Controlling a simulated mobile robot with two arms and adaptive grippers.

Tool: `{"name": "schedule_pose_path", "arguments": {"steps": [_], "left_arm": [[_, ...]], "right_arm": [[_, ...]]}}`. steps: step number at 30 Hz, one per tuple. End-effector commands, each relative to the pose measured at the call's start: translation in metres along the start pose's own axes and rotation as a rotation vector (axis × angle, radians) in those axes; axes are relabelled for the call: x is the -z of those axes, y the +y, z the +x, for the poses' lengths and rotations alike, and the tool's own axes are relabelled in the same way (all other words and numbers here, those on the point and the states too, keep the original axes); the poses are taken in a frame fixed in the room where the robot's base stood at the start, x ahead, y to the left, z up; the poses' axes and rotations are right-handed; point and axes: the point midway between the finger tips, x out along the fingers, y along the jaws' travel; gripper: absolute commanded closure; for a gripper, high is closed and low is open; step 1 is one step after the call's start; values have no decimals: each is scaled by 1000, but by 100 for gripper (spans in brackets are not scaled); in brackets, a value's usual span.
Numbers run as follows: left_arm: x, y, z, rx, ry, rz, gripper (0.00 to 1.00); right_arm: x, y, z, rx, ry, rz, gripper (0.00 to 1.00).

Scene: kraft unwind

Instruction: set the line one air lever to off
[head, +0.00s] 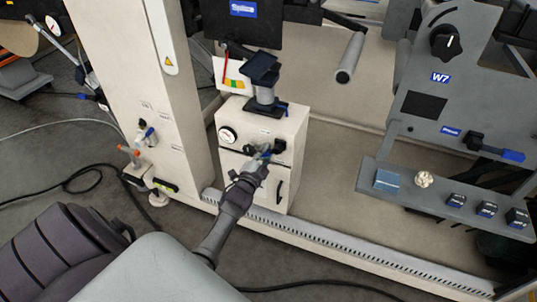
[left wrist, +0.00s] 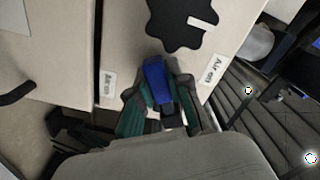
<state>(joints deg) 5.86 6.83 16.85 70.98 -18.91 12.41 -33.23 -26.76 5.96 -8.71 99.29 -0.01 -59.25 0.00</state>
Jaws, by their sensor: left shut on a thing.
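The blue air lever (left wrist: 156,82) sits on the face of a cream cabinet (head: 262,120). In the left wrist view it lies between the green-padded fingers of my left gripper (left wrist: 158,108), which is shut on it. In the head view my left gripper (head: 262,156) reaches the cabinet front from below and mostly hides the lever. A label beginning with "Air" (left wrist: 212,69) is on one side of the lever, and another small label (left wrist: 108,84) is on the other. My right gripper is not in view.
A dark lobed knob (left wrist: 184,22) is close to the lever. The cabinet also has a round gauge (head: 228,135) and a dark handle (head: 281,190). A cream column (head: 150,75) stands at left, and a grey shelf (head: 440,205) with small items at right.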

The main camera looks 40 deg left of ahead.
Motion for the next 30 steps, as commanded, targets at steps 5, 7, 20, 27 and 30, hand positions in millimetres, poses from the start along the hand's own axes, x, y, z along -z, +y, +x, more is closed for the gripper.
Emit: {"name": "schedule_pose_path", "arguments": {"steps": [5, 7, 20, 27, 30], "left_arm": [[0, -8, -1, -1, -1, 169, 100], [1, -10, -1, -1, -1, 232, 100], [5, -22, -1, -2, -1, 519, 100], [7, -24, -1, -4, -1, 586, 100], [7, -25, -1, -3, -1, 598, 100]], "right_arm": [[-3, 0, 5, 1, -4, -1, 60], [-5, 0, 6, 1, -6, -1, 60], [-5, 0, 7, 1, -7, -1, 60], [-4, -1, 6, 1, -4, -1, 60], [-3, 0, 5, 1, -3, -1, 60]]}}
